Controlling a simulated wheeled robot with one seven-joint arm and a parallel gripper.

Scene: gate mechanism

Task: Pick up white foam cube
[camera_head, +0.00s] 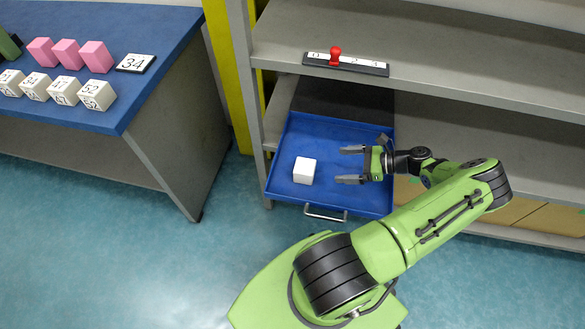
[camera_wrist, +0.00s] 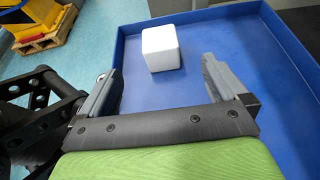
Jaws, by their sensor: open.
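The white foam cube (camera_head: 304,170) sits in the left part of a blue drawer tray (camera_head: 340,133), apart from its walls. My gripper (camera_head: 346,165) is open and empty, to the right of the cube, with its fingers pointing left toward it. In the wrist view the cube (camera_wrist: 161,48) lies ahead of the fingertips, roughly between their lines. The gripper (camera_wrist: 158,72) has both fingers spread, and neither touches the cube. The tray floor (camera_wrist: 200,30) shows around the cube.
The tray has a metal handle (camera_head: 325,214) at its front. A shelf board (camera_head: 430,65) above carries a slider with a red knob (camera_head: 336,56). A blue table (camera_head: 130,30) at the left holds pink blocks (camera_head: 67,53) and numbered white cubes (camera_head: 65,88). A yellow post (camera_head: 228,70) stands beside the shelf.

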